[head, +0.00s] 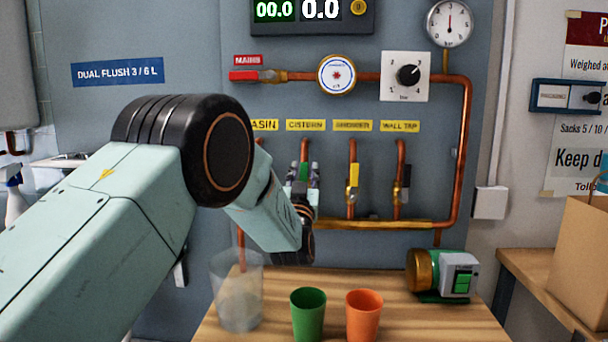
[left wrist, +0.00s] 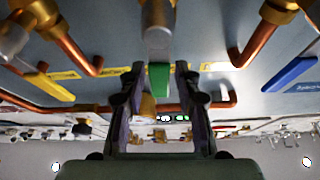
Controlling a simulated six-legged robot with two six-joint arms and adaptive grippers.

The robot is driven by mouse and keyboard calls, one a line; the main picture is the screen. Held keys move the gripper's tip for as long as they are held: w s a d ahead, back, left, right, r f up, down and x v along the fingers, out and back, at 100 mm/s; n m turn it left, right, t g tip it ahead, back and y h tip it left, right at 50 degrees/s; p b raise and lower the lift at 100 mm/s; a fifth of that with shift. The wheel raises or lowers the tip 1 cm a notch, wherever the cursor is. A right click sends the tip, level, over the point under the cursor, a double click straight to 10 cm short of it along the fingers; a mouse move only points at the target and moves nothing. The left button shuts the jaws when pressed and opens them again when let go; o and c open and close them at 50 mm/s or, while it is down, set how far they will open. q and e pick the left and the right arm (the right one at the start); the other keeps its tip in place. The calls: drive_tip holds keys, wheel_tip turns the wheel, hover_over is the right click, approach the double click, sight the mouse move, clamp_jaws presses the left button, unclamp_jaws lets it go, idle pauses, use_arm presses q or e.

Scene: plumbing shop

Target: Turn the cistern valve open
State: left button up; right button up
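The cistern valve's green handle (head: 304,172) is on the copper pipe below the yellow CISTERN label (head: 305,125). My left gripper (head: 302,172) reaches up to it from below, and its fingers stand on either side of the handle. In the left wrist view, the green handle (left wrist: 159,78) lies between the two fingertips of my left gripper (left wrist: 160,72), with a narrow gap seeming to show on each side. The gripper looks open around the handle; contact cannot be made out. My right gripper is out of view.
A yellow handle (head: 353,182) and a black handle (head: 399,190) hang to the right. A blue handle (left wrist: 290,74) shows in the left wrist view. A clear cup (head: 237,292), green cup (head: 308,314), orange cup (head: 364,316) and pump (head: 442,273) stand on the bench below.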

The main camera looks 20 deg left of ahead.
use_arm(q)
drive_tip(key=shift+o, duration=0.4)
drive_tip(key=shift+s+f, duration=0.1)
drive_tip(key=shift+f, duration=0.05)
drive_tip(key=shift+s+d+f, duration=0.15)
drive_tip(key=shift+s+f, duration=0.1)
drive_tip(key=shift+s, duration=0.15)
drive_tip(key=v, duration=1.1)
drive_tip(key=shift+r, duration=0.2)
drive_tip(key=shift+s+f, duration=0.1)
